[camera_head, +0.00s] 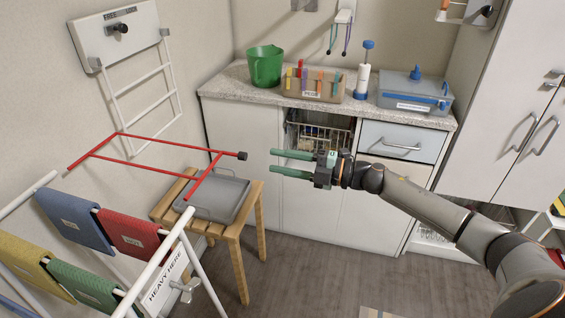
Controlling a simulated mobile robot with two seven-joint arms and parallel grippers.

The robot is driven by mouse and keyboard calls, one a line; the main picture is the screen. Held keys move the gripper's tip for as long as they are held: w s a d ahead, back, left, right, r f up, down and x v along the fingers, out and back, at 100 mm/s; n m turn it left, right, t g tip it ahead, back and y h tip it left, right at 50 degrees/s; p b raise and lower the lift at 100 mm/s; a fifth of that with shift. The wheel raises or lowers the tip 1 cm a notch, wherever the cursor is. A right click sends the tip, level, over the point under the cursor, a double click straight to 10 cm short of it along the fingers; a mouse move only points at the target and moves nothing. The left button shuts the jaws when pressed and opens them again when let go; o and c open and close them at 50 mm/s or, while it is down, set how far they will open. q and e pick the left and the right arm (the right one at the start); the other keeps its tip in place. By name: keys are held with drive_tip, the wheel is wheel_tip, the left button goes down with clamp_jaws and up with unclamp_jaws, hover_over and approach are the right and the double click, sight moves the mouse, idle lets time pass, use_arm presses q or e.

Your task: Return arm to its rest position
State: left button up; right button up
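My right arm comes in from the lower right and reaches toward the middle of the view. Its gripper (293,164) points left. Its two green fingers are apart with nothing between them, in front of the white cabinet and just below the wire basket. It appears clear of the counter and of the red rack, though depth is hard to judge. My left gripper and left arm are not in view. No topload washer can be made out.
A red fold-out rack (133,166) reaches over a wooden stool (236,232) with a grey tray (225,199). A drying rack with coloured towels (134,236) stands at lower left. The counter (225,83) holds a green bucket (265,66), a peg box and a blue-lidded bin (414,92).

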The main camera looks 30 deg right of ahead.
idle(0.5)
drive_tip(key=s+a+f+m+g+h+p, duration=0.1)
drive_tip(key=s+a+f+m+h+p, duration=0.3)
drive_tip(key=s+f+m, duration=0.7)
drive_tip(key=s+a+f+m+g+h+p, duration=0.2)
drive_tip(key=s+a+f+m+h+p, duration=0.2)
drive_tip(key=s+f+m, duration=0.7)
drive_tip(key=s+a+h, duration=0.2)
drive_tip(key=s+a, duration=0.1)
drive_tip(key=s, duration=0.1)
drive_tip(key=shift+s+a+m+g+h+p, duration=0.3)
drive_tip(key=shift+a+m, duration=0.05)
drive_tip(key=shift+m, duration=0.05)
